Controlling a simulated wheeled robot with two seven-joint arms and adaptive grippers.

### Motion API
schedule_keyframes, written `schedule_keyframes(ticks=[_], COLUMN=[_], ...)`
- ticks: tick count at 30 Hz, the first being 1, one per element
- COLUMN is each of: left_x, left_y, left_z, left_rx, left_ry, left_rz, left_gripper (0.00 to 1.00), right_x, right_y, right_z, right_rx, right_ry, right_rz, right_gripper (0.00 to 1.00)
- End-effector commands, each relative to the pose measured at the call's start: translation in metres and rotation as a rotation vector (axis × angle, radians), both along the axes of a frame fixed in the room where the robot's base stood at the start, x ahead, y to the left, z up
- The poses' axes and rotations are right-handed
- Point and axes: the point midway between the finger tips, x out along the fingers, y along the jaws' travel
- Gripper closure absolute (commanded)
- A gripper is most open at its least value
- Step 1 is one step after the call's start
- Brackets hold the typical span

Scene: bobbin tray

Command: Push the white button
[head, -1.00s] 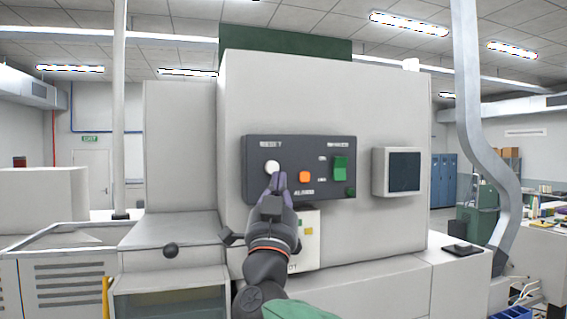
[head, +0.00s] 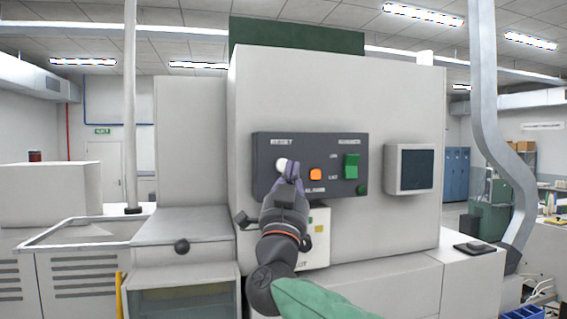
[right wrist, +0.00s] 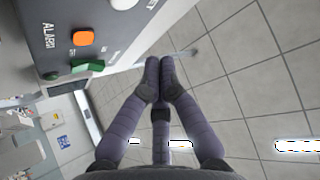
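The round white button (head: 281,164) sits at the upper left of a dark control panel (head: 263,182) on the front of a large grey machine. My right gripper (head: 294,168) is in front of the panel, its fingertips at the right edge of the button in the head view and hiding part of it. In the right wrist view the white button (right wrist: 123,3) is cut by the top edge. There the gripper's fingertips (right wrist: 160,64) are together with nothing between them, and a gap shows between them and the button. My left gripper is not in view.
An orange button (head: 316,174) and a green switch (head: 351,166) are right of the white button. A small green knob (head: 362,189) is at the panel's lower right. A dark screen (head: 417,169) juts from the machine further right. A grey ledge (head: 190,225) is at left.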

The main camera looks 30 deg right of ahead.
Motion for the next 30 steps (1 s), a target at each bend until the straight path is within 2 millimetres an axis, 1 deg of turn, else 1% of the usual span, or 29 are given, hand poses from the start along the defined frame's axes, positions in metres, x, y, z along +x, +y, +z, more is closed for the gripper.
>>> schedule_keyframes(ticks=[1,5,12,18,30], left_x=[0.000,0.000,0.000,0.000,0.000], left_y=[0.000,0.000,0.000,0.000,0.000], left_z=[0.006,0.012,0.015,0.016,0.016], left_rx=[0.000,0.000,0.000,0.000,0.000], left_ry=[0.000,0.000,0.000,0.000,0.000], left_rz=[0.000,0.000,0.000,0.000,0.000], left_gripper=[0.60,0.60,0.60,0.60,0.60], right_x=[0.008,0.023,0.043,0.049,0.049], right_y=[-0.002,-0.006,-0.011,-0.012,-0.012], right_z=[0.002,0.002,0.001,0.001,0.000], right_rx=[-0.002,0.000,0.000,0.001,0.001], right_ry=[0.002,0.002,0.000,-0.002,-0.001], right_rz=[-0.003,-0.001,-0.002,-0.001,0.000], right_gripper=[1.00,1.00,1.00,1.00,1.00])
